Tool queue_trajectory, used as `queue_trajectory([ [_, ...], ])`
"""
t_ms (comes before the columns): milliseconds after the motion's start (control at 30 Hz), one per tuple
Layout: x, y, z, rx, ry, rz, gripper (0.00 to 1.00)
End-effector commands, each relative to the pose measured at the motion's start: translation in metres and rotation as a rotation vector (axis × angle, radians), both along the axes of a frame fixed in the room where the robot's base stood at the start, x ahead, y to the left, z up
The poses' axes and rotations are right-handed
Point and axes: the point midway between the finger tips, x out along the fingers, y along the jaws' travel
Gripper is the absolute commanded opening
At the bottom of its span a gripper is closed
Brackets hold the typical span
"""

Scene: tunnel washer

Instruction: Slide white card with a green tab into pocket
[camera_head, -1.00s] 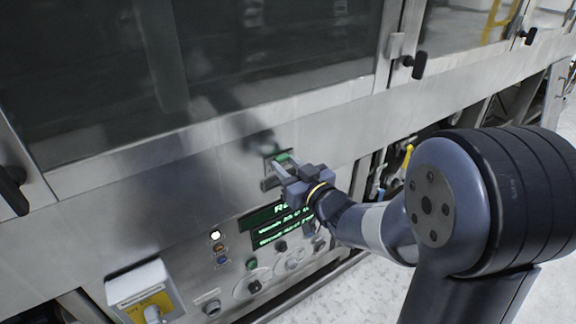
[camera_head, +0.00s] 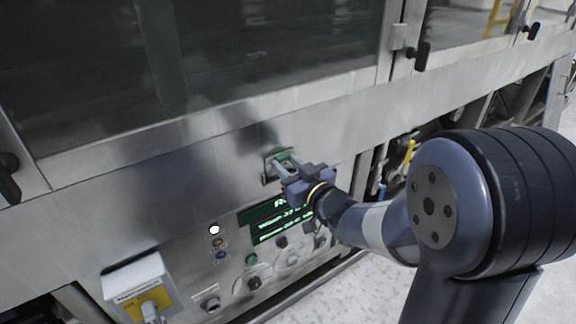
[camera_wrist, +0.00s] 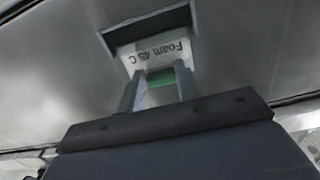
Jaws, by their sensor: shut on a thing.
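The white card (camera_wrist: 158,55) shows in the wrist view with the text "Foam 45 C" and a green tab (camera_wrist: 161,77) at its near end. My gripper (camera_wrist: 158,88) is shut on the card at the tab end. The card's far end is at the pocket (camera_wrist: 122,37), a dark-edged holder on the steel panel; how deep it sits inside cannot be told. The rest of the card is mostly hidden there.
Below the pocket is a lit green display (camera_head: 282,222) with buttons and knobs under it. A white box with a yellow label (camera_head: 141,290) juts out at the lower left. Black door handles (camera_head: 421,56) stick out above. The steel panel around the pocket is bare.

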Motion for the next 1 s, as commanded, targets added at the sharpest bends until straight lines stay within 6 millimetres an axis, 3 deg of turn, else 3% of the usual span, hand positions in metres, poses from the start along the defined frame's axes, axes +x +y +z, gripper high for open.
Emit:
queue_trajectory([
  [167, 0.0, 0.0, -0.009, 0.0, 0.0, 0.0, 0.1],
  [1000, 0.0, 0.0, -0.014, 0.0, 0.0, 0.0, 0.1],
])
